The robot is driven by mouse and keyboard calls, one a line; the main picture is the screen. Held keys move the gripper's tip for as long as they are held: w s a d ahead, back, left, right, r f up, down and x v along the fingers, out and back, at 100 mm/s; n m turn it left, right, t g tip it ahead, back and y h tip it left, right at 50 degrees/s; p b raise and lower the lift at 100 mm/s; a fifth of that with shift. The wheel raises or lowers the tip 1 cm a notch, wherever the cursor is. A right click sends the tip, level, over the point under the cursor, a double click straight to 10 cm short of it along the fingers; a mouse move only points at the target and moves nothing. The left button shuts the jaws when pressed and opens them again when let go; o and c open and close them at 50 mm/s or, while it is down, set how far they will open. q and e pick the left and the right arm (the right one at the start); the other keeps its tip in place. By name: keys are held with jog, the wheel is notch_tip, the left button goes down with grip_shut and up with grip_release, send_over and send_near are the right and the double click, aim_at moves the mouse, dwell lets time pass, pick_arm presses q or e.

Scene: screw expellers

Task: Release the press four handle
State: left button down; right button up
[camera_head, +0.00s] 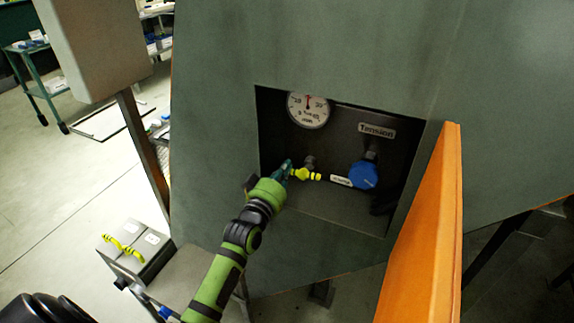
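A recess in the grey-green machine panel holds a handle (322,177) with a yellow grip end at its left, a black bar and a small white label. The bar runs to a blue round valve body (363,174) at the right. My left gripper (287,169), on the green arm from below, is at the recess, at the left end of the yellow part. Its fingers are small and dark, and I cannot tell whether they touch the yellow part or are open or shut. My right gripper is not in view.
A round gauge (308,109) and a "Tension" label (377,130) are in the recess. An orange door (428,230) stands open at the right. A grey box with yellow handles (137,251) is at lower left. The floor at far left is mostly clear.

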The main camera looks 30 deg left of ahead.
pick_arm(q)
jog(key=shift+f+n+p, duration=0.25)
jog(key=shift+f+n, duration=0.25)
jog(key=shift+n, duration=0.7)
jog(key=shift+f+n+p, duration=0.25)
jog(key=shift+f+n, duration=0.2)
jog(key=shift+n, duration=0.75)
dwell(1.1)
jog(key=shift+d+f+n+g+y+p, duration=0.15)
jog(key=shift+f+n, duration=0.3)
jog(key=shift+n, duration=0.75)
jog(key=shift+d+f+n+g+y+p, duration=0.15)
jog(key=shift+f+n, duration=0.3)
jog(key=shift+n, duration=0.75)
dwell(2.1)
